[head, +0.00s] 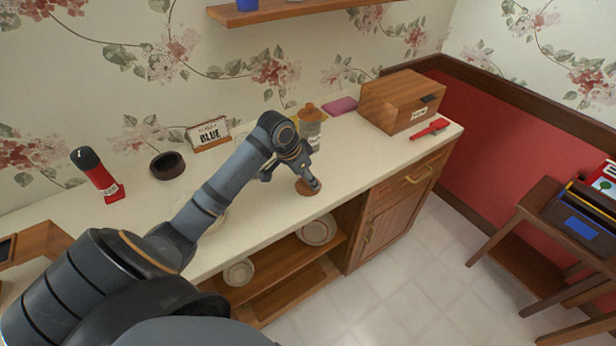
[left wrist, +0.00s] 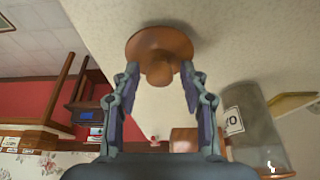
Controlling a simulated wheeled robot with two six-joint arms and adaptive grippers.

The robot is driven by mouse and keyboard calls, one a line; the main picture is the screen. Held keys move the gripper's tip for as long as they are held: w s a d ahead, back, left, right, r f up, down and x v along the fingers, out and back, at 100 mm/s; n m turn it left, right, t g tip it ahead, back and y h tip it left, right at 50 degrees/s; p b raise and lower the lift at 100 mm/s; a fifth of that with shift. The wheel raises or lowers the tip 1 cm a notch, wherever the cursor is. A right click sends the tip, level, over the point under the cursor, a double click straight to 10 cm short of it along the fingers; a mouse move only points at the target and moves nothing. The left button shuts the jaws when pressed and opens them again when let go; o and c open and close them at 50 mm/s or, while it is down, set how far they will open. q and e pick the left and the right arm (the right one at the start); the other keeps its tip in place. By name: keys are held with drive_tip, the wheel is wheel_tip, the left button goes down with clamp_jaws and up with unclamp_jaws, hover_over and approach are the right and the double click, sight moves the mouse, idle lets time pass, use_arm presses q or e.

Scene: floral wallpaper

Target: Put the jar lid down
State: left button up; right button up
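The brown round jar lid (head: 309,187) with a knob lies on the pale countertop near its front edge. In the left wrist view the lid (left wrist: 143,43) is just beyond my fingertips, its knob pointing back between them. My left gripper (left wrist: 160,72) is open, with a gap on each side of the knob. In the head view my left gripper (head: 303,172) is right over the lid and partly hides it. A labelled glass jar (head: 311,128) with an orange-brown top stands behind the gripper; a labelled jar also shows in the left wrist view (left wrist: 250,135). My right gripper is out of view.
A wooden box (head: 385,105) and a red object (head: 430,128) are at the counter's right end. A pink item (head: 341,106), a sign (head: 208,133), a dark bowl (head: 167,166) and a red flashlight-like object (head: 97,174) stand along the back. Counter right of the lid is clear.

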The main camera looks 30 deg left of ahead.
use_arm(q)
drive_tip(key=v, duration=1.2)
idle(0.5)
